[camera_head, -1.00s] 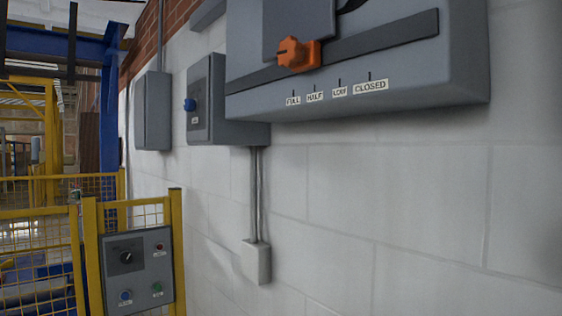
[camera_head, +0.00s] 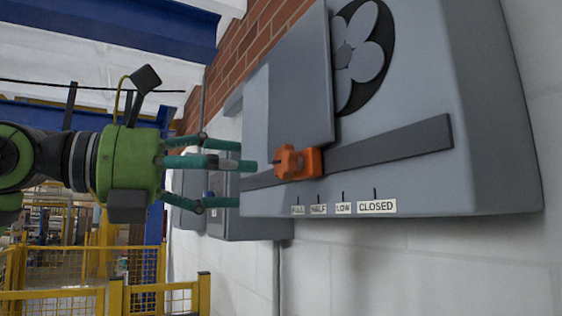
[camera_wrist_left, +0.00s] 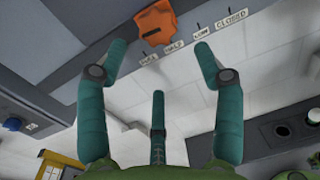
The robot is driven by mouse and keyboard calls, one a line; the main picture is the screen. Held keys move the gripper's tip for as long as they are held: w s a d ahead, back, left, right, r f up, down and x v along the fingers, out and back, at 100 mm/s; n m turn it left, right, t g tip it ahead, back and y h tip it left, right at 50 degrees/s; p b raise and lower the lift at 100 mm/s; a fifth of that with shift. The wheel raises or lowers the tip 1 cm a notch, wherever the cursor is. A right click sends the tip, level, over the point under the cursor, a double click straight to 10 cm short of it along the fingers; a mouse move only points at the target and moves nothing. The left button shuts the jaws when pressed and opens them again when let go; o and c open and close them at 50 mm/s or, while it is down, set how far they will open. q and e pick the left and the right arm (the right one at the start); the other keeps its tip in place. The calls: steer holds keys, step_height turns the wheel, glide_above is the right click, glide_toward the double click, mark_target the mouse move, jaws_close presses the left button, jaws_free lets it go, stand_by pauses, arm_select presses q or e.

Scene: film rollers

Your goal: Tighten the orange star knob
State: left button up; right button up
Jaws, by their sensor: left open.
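The orange star knob (camera_head: 297,162) sits on the dark slide rail of the grey wall box, at the lower edge of a grey shutter plate (camera_head: 300,85). It stands over the left end of the label row, near FULL and HALF. My left gripper (camera_head: 248,183), with teal fingers and a green body, is just left of the knob with its fingers spread and empty. In the left wrist view the knob (camera_wrist_left: 158,24) shows beyond the fingertips, between and above them, apart from them. My right gripper is not in view.
The box (camera_head: 470,130) has a fan opening (camera_head: 362,55), partly covered by the plate, and a CLOSED label (camera_head: 377,206) at the right. Smaller grey boxes (camera_head: 245,230) stand farther along the wall behind my gripper. Yellow fencing (camera_head: 150,297) is at the lower left.

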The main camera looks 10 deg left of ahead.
mark_target(279, 163)
arm_select(q)
steer(key=shift+t+y, duration=0.4)
steer(key=shift+t, duration=0.1)
steer(key=d+p, duration=0.1)
steer(key=w+d+r+p, duration=0.1)
steer(key=d, duration=0.1)
steer(key=w+d+p, duration=0.1)
steer(key=p, duration=0.1)
steer(key=shift+w+d+r, duration=0.1)
steer(key=shift+d+r, duration=0.2)
steer(key=shift+r, duration=0.05)
steer(key=shift+w+d+f, duration=0.1)
steer(key=shift+w+d, duration=0.05)
steer(key=shift+d, duration=0.15)
steer(key=shift+a, duration=0.15)
